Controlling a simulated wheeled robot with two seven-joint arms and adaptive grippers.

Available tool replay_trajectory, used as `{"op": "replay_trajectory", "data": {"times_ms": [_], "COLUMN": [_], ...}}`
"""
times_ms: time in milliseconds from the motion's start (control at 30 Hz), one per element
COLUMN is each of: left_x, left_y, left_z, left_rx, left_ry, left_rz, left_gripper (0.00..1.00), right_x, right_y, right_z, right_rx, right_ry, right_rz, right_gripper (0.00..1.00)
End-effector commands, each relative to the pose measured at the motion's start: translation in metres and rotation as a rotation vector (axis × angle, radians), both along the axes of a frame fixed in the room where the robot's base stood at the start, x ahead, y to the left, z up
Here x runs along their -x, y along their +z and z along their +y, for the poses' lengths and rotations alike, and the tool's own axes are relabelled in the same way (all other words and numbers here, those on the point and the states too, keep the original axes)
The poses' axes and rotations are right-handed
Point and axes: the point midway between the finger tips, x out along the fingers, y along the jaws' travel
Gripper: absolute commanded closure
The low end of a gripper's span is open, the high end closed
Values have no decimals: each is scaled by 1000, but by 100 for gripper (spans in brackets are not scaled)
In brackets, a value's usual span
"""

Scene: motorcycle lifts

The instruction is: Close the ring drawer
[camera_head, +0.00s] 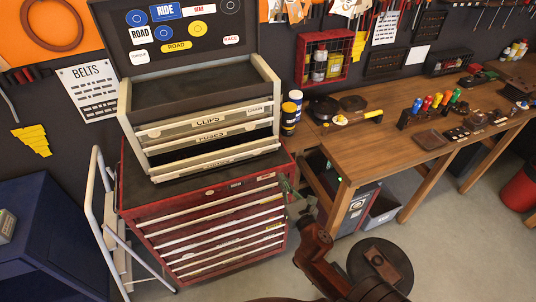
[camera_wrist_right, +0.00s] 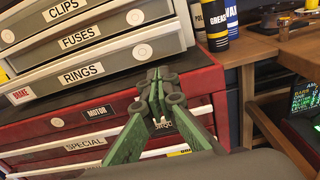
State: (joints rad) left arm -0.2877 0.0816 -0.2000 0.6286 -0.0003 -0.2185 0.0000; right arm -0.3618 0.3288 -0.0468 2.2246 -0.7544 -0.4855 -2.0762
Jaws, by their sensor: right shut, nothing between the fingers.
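The ring drawer (camera_head: 215,161) is the lowest drawer of the grey top chest on the red cabinet. It stands partly pulled out, with a dark gap showing behind its front in the head view. My right gripper (camera_head: 288,188) is shut and empty, near the cabinet's upper right front corner. In the right wrist view its green fingertips (camera_wrist_right: 160,88) are together, just below the right end of the drawer front; I cannot tell whether they touch it. My left gripper is not in view.
The clips drawer (camera_head: 207,122) and fuses drawer (camera_head: 212,136) are above. The red cabinet (camera_head: 215,232) has several shut drawers. Bottles (camera_head: 290,112) stand between the chest and the wooden workbench (camera_head: 400,150). A folded white step frame (camera_head: 100,200) leans at left.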

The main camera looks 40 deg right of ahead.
Motion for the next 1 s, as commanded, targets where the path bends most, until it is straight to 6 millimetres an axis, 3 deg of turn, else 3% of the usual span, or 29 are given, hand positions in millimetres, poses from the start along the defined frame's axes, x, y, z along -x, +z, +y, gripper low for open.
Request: {"op": "replay_trajectory", "data": {"times_ms": [167, 333, 700, 1000], "left_x": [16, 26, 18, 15], "left_y": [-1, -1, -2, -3], "left_z": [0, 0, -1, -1], "left_rx": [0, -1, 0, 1], "left_ry": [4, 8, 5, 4], "left_rz": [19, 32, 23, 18], "left_gripper": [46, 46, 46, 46], "right_x": [-7, -35, -105, -131], "right_y": [16, 16, 15, 14], "right_z": [-1, -8, -29, -36], "right_rx": [50, 46, 43, 43], "right_ry": [1, 2, 1, 1], "right_rz": [-16, -17, -15, -13], "right_gripper": [100, 100, 100, 100]}}
